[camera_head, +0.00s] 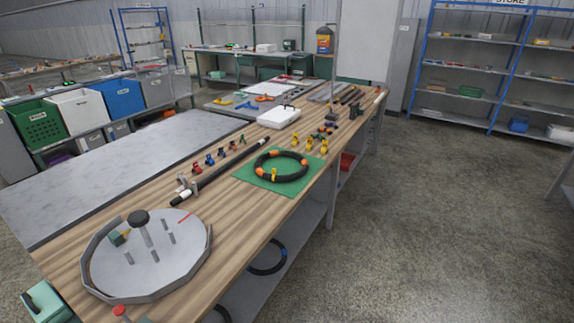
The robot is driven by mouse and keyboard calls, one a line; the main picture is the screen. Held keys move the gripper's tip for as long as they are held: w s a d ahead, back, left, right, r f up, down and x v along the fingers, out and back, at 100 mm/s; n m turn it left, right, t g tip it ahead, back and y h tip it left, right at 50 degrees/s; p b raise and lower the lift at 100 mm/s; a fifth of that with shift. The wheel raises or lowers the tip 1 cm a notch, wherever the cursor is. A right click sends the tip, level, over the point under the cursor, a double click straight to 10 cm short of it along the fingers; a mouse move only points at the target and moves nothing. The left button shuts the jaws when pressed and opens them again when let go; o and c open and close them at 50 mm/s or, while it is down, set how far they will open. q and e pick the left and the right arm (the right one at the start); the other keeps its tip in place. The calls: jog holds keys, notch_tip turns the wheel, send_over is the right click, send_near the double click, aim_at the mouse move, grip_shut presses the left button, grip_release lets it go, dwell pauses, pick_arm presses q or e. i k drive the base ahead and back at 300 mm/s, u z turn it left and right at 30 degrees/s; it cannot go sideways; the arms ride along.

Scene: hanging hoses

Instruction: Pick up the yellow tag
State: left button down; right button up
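A small yellow piece (274,174), possibly the tag, is at the near side of a black hose ring with orange sections (301,160). The ring lies on a green mat (245,176) on the wooden workbench. Several small yellow pieces stand just beyond the mat, among them one at its far edge (295,141) and one farther right (323,147). They are too small to tell which is a tag. Neither of my grippers shows in the head view.
A round grey tray (105,277) with upright pegs sits on the bench's near end (222,226). A black rod (232,170) and a row of small coloured fittings lie left of the mat. A white box (279,117) stands farther back. The concrete floor at right is clear.

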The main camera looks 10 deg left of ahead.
aim_at(310, 139)
jog(key=z, duration=0.4)
jog(key=k, duration=0.55)
jog(key=z, duration=0.6)
jog(key=i, duration=4.35)
jog(key=u, duration=0.4)
jog(key=i, duration=1.95)
jog(key=u, duration=1.3)
jog(key=i, duration=1.1)
jog(key=u, duration=1.75)
jog(key=i, duration=0.85)
jog(key=u, duration=0.45)
